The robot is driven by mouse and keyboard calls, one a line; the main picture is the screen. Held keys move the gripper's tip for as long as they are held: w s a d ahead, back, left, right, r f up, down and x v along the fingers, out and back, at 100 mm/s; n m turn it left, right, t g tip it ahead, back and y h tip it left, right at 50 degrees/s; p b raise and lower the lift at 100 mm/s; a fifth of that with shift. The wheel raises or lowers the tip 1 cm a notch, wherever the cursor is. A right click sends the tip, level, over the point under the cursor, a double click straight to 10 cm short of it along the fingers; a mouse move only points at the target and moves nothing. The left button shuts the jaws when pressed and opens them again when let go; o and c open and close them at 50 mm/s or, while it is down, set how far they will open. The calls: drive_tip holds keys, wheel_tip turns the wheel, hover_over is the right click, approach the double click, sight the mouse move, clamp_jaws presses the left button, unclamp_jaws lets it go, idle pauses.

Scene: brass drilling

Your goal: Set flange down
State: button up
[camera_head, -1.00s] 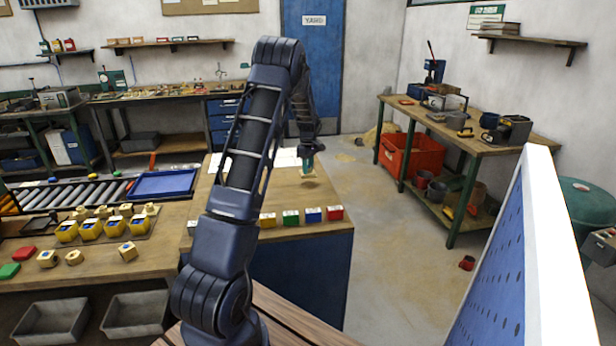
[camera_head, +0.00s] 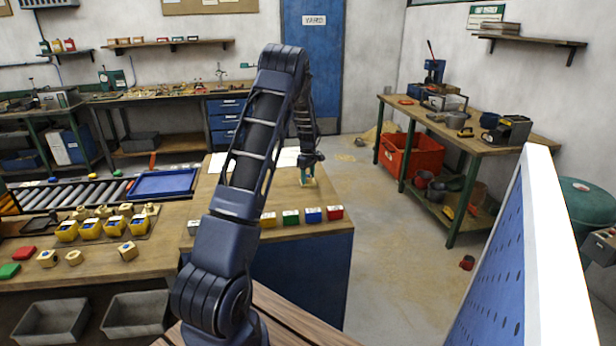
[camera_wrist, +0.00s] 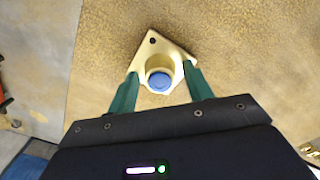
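The flange (camera_wrist: 157,48) is a brass-coloured plate with a raised round boss and a blue centre. In the wrist view it lies between the two green fingers of my gripper (camera_wrist: 160,78), which close on its sides. In the head view my gripper (camera_head: 307,180) is low over the wooden bench top (camera_head: 325,205), fingers pointing down. The flange is small there and mostly hidden by the fingers. It appears at the bench surface; whether it rests fully on it is hard to tell.
Small coloured blocks, including a blue one (camera_head: 313,215) and a red one (camera_head: 335,213), line the bench's front edge. White paper (camera_head: 270,158) lies behind my arm. A blue tray (camera_head: 163,184) and yellow bins (camera_head: 90,228) are to the left. Bench top around my gripper is clear.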

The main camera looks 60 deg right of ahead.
sight(308, 176)
drive_tip(key=shift+r, duration=0.1)
wheel_tip(308, 176, up, 12)
idle(0.8)
drive_tip(key=w+a+r+h, duration=0.1)
drive_tip(key=w+a+r, duration=0.5)
drive_tip(key=a, duration=0.6)
drive_tip(key=w+a+r+t, duration=0.1)
drive_tip(key=w+a+r, duration=0.45)
drive_tip(key=a, duration=0.75)
drive_tip(key=w+a+r+h, duration=0.1)
drive_tip(key=w+a+r, duration=0.5)
drive_tip(key=a, duration=0.6)
drive_tip(key=s+a+r+t, duration=0.1)
drive_tip(key=s+a, duration=0.3)
drive_tip(key=a, duration=0.6)
drive_tip(key=s+a+r+t+y, duration=0.1)
drive_tip(key=s+a, duration=0.3)
drive_tip(key=a, duration=0.6)
drive_tip(key=s+a+r+t, duration=0.1)
drive_tip(key=s+a, duration=0.3)
drive_tip(key=a, duration=0.5)
drive_tip(key=s+a+f+y, duration=0.1)
drive_tip(key=s+a+f, duration=0.2)
drive_tip(key=s+a, duration=0.3)
drive_tip(key=shift+s+a+t, duration=0.3)
drive_tip(key=shift+s+a, duration=0.05)
drive_tip(key=shift+s, duration=0.25)
